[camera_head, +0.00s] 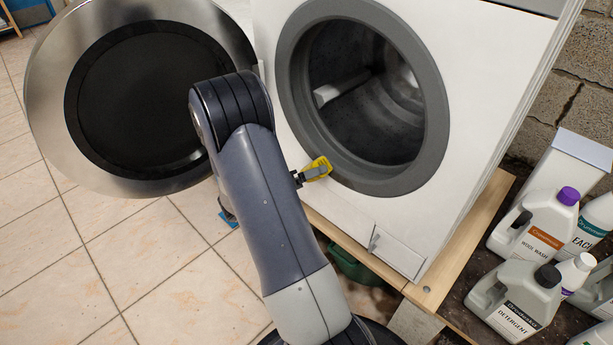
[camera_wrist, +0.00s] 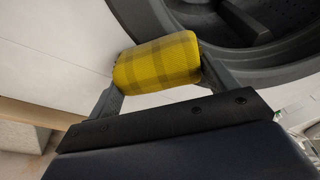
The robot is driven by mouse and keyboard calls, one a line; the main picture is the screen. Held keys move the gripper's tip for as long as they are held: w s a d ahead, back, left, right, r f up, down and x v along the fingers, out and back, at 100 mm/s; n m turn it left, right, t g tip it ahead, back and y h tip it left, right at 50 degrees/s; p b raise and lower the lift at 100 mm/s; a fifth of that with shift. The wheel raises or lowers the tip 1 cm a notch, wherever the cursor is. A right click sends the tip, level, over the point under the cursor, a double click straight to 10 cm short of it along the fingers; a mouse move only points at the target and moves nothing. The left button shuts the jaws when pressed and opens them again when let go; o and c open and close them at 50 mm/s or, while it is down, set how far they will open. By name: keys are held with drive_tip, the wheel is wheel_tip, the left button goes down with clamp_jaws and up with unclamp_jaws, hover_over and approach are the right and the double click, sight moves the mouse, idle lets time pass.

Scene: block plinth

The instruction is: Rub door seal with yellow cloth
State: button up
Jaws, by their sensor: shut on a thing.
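The yellow checked cloth (camera_wrist: 158,62) is a small folded pad held between the two fingers of my gripper (camera_wrist: 160,75) in the wrist view. In the head view the cloth (camera_head: 318,168) shows at the lower left of the washing machine's opening, close to the grey door seal (camera_head: 434,115). My gripper (camera_head: 312,173) is partly hidden behind my arm there. The seal (camera_wrist: 250,72) also shows behind the cloth in the wrist view. I cannot tell whether the cloth touches the seal. The round door (camera_head: 45,90) stands open to the left.
The white washing machine (camera_head: 490,60) stands on a wooden plinth (camera_head: 440,283). Several detergent bottles (camera_head: 515,295) stand at the right. A green object (camera_head: 352,268) lies under the plinth. The tiled floor (camera_head: 60,260) at the left is clear.

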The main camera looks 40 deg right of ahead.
drive_tip(key=shift+s+p, duration=0.3)
drive_tip(key=shift+s, duration=1.75)
drive_tip(key=shift+s+d, duration=0.2)
drive_tip(key=shift+s, duration=0.7)
drive_tip(key=shift+s+d, duration=0.15)
drive_tip(key=shift+s, duration=0.7)
drive_tip(key=shift+s+d, duration=0.1)
drive_tip(key=shift+s, duration=2.2)
drive_tip(key=shift+d, duration=0.1)
drive_tip(key=shift+w+a+p, duration=0.15)
drive_tip(key=shift+w+p, duration=0.3)
drive_tip(key=shift+w, duration=0.9)
drive_tip(key=shift+w+a+p, duration=0.2)
drive_tip(key=shift+w+p, duration=0.25)
drive_tip(key=shift+w, duration=0.95)
drive_tip(key=shift+w+a+p, duration=0.15)
drive_tip(key=shift+w+p, duration=0.3)
drive_tip(key=shift+w, duration=0.9)
drive_tip(key=shift+w+p, duration=0.4)
drive_tip(key=shift+w, duration=1.6)
drive_tip(key=shift+a, duration=0.15)
drive_tip(key=shift+s+a+p, duration=0.15)
drive_tip(key=shift+a+p, duration=0.15)
drive_tip(key=shift+a, duration=1.15)
drive_tip(key=shift+s+a+p, duration=0.1)
drive_tip(key=shift+a+p, duration=0.2)
drive_tip(key=shift+a, duration=1.1)
